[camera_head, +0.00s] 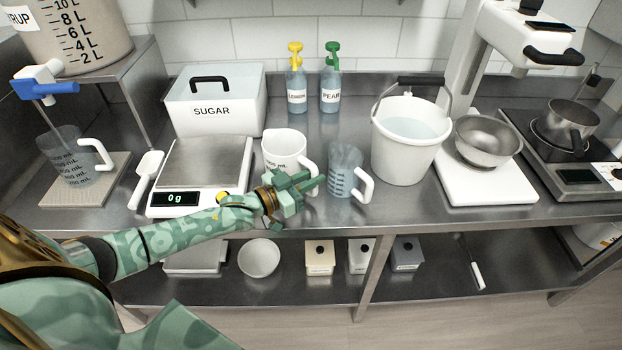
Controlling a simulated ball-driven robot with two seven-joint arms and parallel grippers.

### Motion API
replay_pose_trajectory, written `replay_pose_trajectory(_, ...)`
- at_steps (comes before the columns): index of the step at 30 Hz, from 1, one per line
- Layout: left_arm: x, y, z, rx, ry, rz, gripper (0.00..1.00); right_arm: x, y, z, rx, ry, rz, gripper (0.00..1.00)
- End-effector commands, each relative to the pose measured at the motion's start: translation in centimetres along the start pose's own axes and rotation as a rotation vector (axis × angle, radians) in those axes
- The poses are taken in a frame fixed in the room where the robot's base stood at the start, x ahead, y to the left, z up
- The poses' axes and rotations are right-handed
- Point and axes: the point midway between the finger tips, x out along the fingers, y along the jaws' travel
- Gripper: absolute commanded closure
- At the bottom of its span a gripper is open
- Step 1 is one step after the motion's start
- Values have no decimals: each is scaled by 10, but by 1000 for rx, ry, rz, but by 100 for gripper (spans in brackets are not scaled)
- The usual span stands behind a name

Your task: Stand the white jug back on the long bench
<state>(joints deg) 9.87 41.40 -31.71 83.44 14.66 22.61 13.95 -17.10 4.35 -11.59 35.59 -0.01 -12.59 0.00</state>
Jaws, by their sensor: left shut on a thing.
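The white jug (283,148) is upright at the long bench (420,208), between the scale and a clear measuring jug. Its handle (309,172) points right and toward me. My left gripper (303,184) reaches in from the left, in front of the jug, and is shut at the handle. The gripper and wrist hide the jug's lower part, so I cannot tell whether its base touches the bench top. My right gripper is out of view.
The clear measuring jug (344,170) stands close on the right, and a white bucket (408,140) beyond it. The scale (203,170), reading 0 g, is close on the left. Behind are the sugar box (214,105) and two bottles, lemon (296,80) and pear (330,82).

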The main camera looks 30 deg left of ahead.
Motion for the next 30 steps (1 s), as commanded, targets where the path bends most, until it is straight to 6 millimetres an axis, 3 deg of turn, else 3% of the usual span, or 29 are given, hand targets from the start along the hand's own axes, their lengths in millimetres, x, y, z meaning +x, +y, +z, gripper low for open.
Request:
replay_pose_trajectory(6, 0, 0, 3, 0, 1, 0, 100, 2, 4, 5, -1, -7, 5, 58)
replay_pose_trajectory(7, 0, 0, 3, -1, 0, 0, 78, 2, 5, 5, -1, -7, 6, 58)
replay_pose_trajectory(9, 0, 0, 2, -1, 0, 0, 62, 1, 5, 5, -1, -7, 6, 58)
replay_pose_trajectory(20, -4, 0, -1, -1, -1, 0, 62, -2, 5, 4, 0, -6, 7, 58)
replay_pose_trajectory(30, -77, 1, 0, -2, -6, 0, 62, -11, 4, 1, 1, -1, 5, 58)
